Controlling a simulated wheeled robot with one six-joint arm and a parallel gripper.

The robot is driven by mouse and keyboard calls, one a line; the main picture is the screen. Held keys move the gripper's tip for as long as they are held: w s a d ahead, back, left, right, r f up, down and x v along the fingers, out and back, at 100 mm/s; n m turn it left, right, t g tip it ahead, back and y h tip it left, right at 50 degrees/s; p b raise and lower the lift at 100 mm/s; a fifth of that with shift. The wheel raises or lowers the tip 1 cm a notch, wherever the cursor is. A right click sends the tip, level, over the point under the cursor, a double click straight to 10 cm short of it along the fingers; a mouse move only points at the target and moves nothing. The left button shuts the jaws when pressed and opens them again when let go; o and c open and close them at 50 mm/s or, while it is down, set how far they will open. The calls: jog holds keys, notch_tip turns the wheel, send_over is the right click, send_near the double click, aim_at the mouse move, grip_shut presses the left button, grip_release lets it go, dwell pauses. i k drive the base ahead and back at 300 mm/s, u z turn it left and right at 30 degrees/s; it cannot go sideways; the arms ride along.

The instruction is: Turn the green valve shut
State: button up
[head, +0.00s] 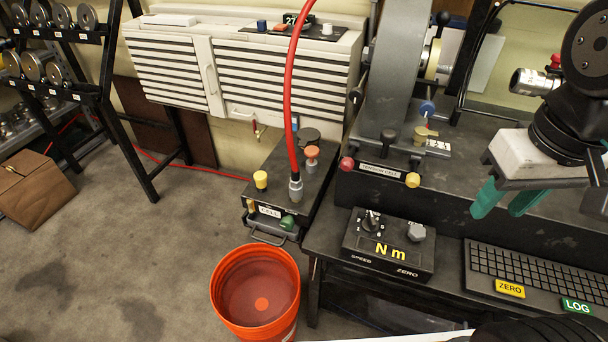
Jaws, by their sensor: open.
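A small green knob or valve (287,222) sits at the front right corner of a dark box (325,178) on the left of the bench, beside a label. The valve's handle position is too small to tell. My gripper (506,204) is at the upper right, above the bench, with two green fingers pointing down. It is open, with nothing between the fingers. It is well to the right of the green valve and apart from it.
A red hose (289,95) rises from the box between a yellow knob (261,180) and an orange knob (312,153). An orange bucket (226,306) stands on the floor in front. The Nm control box (390,250) and keyboard (545,275) lie on the bench.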

aim_at(287, 223)
jog(key=u, duration=0.05)
jog(key=k, duration=0.5)
jog(key=u, duration=2.65)
jog(key=k, duration=0.9)
jog(key=z, duration=1.55)
jog(key=i, duration=0.5)
jog(key=z, duration=0.05)
